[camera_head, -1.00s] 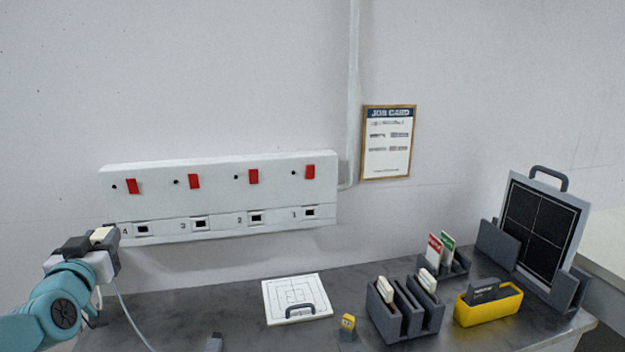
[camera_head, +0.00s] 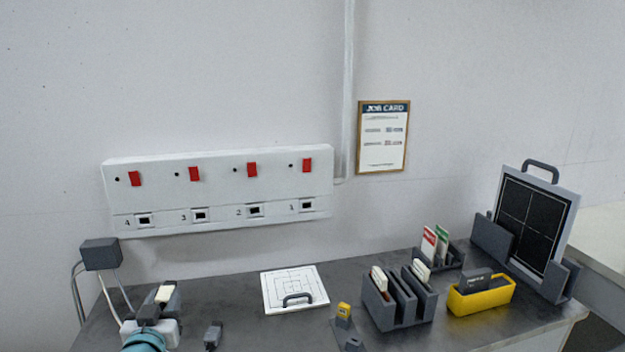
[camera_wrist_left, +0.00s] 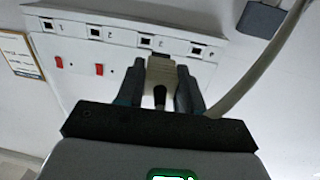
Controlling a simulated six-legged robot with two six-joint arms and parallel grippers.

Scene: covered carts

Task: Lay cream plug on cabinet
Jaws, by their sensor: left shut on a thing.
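The cream plug (camera_head: 164,293) is between the fingers of my left gripper (camera_head: 161,299), at the lower left in the head view. In the left wrist view, the cream plug (camera_wrist_left: 160,78) sits between the two fingers of my left gripper (camera_wrist_left: 158,92), with its cable beside them. The cabinet's dark grey top (camera_head: 230,300) stretches under and to the right of the gripper. I cannot tell whether the plug touches it. My right gripper is out of view.
A white socket panel (camera_head: 220,182) with red switches hangs on the wall; its numbered sockets look empty. A grey box (camera_head: 100,254) is at the left. A dark plug (camera_head: 213,335) lies near the gripper. A white board (camera_head: 293,288), grey rack (camera_head: 398,305) and yellow bin (camera_head: 482,297) stand further right.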

